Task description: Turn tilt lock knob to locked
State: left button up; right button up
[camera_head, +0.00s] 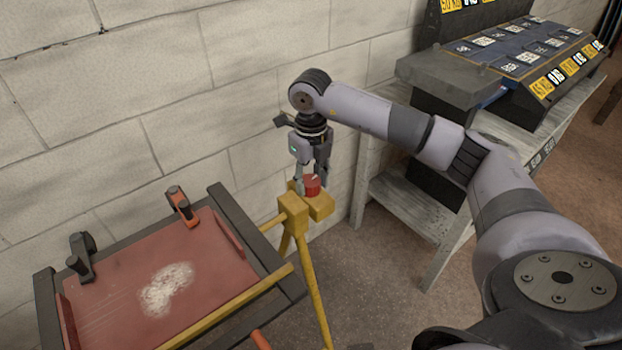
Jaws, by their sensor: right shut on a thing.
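The red tilt lock knob (313,185) sits on top of a yellow bracket (293,211) at the right end of the frame bench. A small light mark shows on the knob's top. My right gripper (312,178) points down over the knob and is shut on it, its fingers partly hiding it. The knob's lock position cannot be told from this view. The bench's tilted red panel (215,262) with a pale worn patch lies to the left of the knob. My left gripper is not in view.
A pale block wall (130,110) is close behind. A grey workbench (420,205) with a labelled dark rack (530,55) stands at the right. Bare floor (365,270) lies between.

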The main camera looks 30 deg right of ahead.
aim_at(311, 181)
jog(key=shift+m, duration=0.6)
jog(key=o, duration=1.2)
jog(key=shift+c, duration=0.2)
jog(key=shift+r, duration=0.15)
notch_tip(311, 181, up, 12)
jog(key=shift+f, duration=0.25)
